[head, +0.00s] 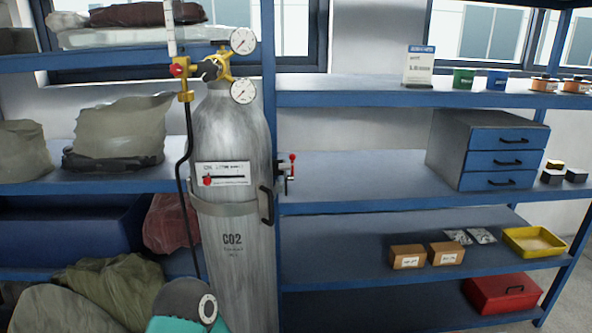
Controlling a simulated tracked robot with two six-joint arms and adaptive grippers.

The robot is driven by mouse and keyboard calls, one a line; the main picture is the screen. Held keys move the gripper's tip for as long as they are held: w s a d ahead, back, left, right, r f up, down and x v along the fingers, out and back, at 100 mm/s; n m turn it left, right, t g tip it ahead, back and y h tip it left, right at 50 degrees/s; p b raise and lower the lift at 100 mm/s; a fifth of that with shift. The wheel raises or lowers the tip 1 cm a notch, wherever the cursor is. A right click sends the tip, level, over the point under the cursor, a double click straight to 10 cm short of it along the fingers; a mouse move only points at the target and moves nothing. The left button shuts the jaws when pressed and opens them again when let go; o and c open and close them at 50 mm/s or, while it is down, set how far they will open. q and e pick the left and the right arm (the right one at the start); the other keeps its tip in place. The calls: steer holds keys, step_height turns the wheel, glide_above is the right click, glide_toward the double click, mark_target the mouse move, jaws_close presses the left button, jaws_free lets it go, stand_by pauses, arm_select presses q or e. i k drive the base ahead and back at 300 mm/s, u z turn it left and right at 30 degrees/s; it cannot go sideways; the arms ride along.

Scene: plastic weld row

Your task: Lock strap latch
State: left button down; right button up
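A grey CO2 cylinder (232,262) stands upright in front of the blue shelf frame in the head view. A grey strap (222,209) runs around its front at mid height. A dark handle (265,205) stands upright at the strap's right end. Just right of it, a small metal latch fitting (281,178) with a red knob (293,158) is by the blue post. I cannot tell whether the strap is joined to this fitting. Neither of my grippers shows; only a teal and dark part, probably my arm, shows at the bottom.
Gauges (243,41) and a brass valve (217,68) top the cylinder; a black hose (184,190) hangs along its left side. A blue post (269,60) stands behind it. Sacks (115,285) lie lower left. The middle right shelf (350,178) is clear near the latch.

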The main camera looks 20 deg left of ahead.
mark_target(292, 167)
steer(key=z, duration=0.05)
steer(key=k, duration=0.6)
steer(key=z, duration=0.5)
steer(key=i, duration=1.65)
steer(key=u, duration=0.5)
